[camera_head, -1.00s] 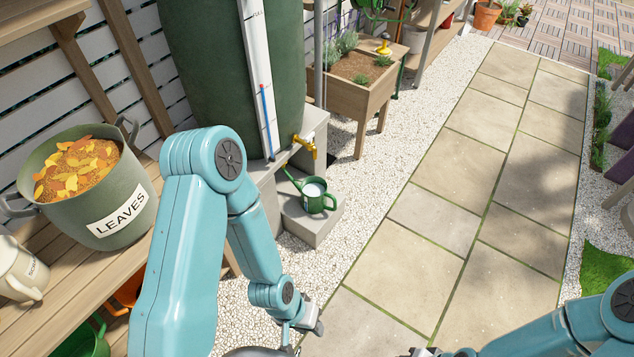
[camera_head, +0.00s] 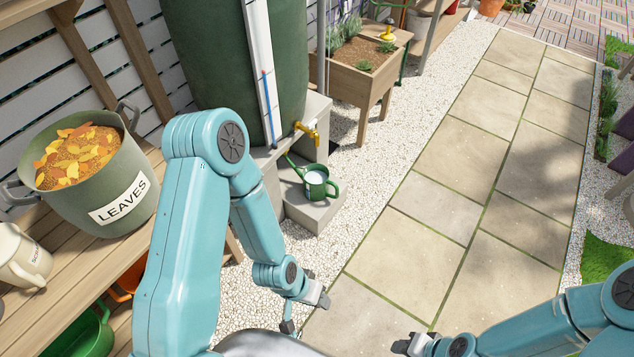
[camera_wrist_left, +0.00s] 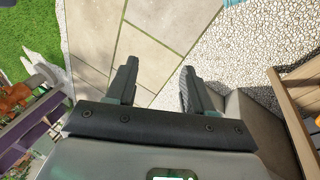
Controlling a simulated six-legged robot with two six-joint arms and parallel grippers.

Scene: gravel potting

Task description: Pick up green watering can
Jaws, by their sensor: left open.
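The green watering can (camera_head: 316,186) stands upright on a grey stone step (camera_head: 318,214) below a brass tap. Its opening shows a pale surface inside, its handle is on the right and its spout points up left. My left gripper (camera_head: 316,294) is below and in front of the can in the head view, apart from it. In the left wrist view my left gripper (camera_wrist_left: 156,82) is open, with nothing between its fingers; the can does not show there. My right gripper (camera_head: 408,345) is at the bottom edge over the paving, its jaws too small to read.
The green water barrel (camera_head: 215,60) with its brass tap (camera_head: 307,132) stands behind the can. A wooden planter (camera_head: 352,85) is farther back. A leaf-filled tub (camera_head: 130,190) sits on a wooden bench (camera_head: 70,275) at left. The paved path (camera_head: 420,220) is clear.

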